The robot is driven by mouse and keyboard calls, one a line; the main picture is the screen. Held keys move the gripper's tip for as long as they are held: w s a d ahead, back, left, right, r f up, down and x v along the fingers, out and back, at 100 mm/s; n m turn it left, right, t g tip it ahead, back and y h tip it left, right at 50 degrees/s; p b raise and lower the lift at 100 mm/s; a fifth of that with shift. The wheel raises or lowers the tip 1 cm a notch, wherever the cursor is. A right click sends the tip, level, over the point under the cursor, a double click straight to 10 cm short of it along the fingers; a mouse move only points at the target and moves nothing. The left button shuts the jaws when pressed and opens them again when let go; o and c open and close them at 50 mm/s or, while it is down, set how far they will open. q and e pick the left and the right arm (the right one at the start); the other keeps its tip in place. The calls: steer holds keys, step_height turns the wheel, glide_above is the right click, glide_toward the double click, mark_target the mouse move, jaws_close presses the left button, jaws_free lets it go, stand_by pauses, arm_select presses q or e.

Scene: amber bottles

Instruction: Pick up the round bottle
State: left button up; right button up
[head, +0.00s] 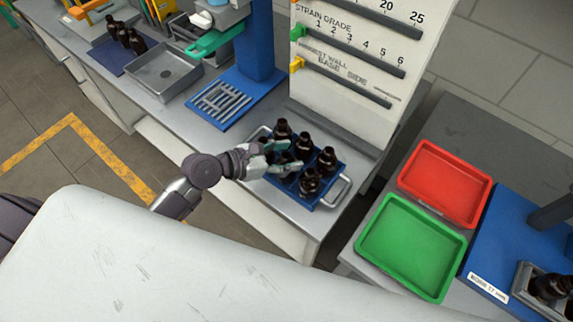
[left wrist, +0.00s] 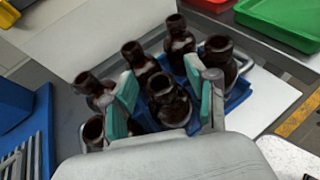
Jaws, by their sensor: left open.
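Several dark amber bottles stand in a blue tray (head: 323,205) with metal handles on the bench. I cannot tell for certain which is the round bottle; their shapes look alike at this size. My left gripper (head: 281,158) reaches over the tray from the left, open. In the left wrist view, its teal-padded fingers (left wrist: 165,103) stand on either side of one bottle (left wrist: 168,108) with a wide body, with gaps visible. Other bottles stand close around, one beyond the fingers (left wrist: 178,42) and one at the right (left wrist: 221,62). The right gripper is not in view.
A tall grey gauge board (head: 345,65) stands just behind the tray. A red tray (head: 447,183) and a green tray (head: 411,247), both empty, lie to the right. A blue stand with a slotted grate (head: 222,103) and a metal pan (head: 164,75) are to the left.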

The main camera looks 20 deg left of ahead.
arm_select(q)
steer(key=shift+s, duration=0.1)
steer(key=shift+c, duration=1.4)
jaws_close()
steer(key=shift+r, duration=0.15)
